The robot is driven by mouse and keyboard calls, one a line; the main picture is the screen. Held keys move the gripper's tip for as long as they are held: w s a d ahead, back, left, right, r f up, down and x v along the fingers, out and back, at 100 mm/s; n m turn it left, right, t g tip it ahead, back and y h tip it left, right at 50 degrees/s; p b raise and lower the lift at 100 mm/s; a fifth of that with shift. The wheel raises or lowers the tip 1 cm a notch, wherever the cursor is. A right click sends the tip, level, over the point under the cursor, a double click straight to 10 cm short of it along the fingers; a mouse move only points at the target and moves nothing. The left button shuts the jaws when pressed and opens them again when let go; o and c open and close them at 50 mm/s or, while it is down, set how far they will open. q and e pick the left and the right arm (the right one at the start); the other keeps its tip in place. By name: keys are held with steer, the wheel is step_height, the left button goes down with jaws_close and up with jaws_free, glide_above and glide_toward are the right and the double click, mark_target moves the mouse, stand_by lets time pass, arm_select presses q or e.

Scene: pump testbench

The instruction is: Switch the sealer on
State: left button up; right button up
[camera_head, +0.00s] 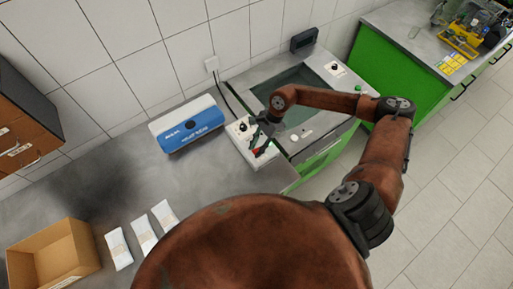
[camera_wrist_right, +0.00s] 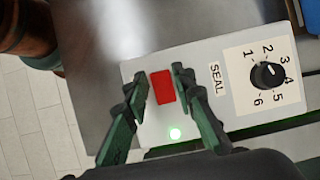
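The sealer is a blue and white unit (camera_head: 188,125) on the grey counter, with a white control panel (camera_head: 240,128) on its right side. My right gripper (camera_head: 262,147) is over the panel. In the wrist view its two fingers (camera_wrist_right: 157,86) are apart, one on each side of the red switch. I cannot tell whether they touch it. My left gripper is not in view.
A sink-like basin (camera_head: 300,96) in the counter lies right of the panel. A cardboard box (camera_head: 52,262) and several white packets (camera_head: 143,235) are at the lower left. A wall socket (camera_head: 212,64) with a cable is behind. A green cabinet (camera_head: 400,72) stands at the right.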

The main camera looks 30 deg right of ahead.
steer(key=shift+o, duration=1.3)
steer(key=v, duration=1.2)
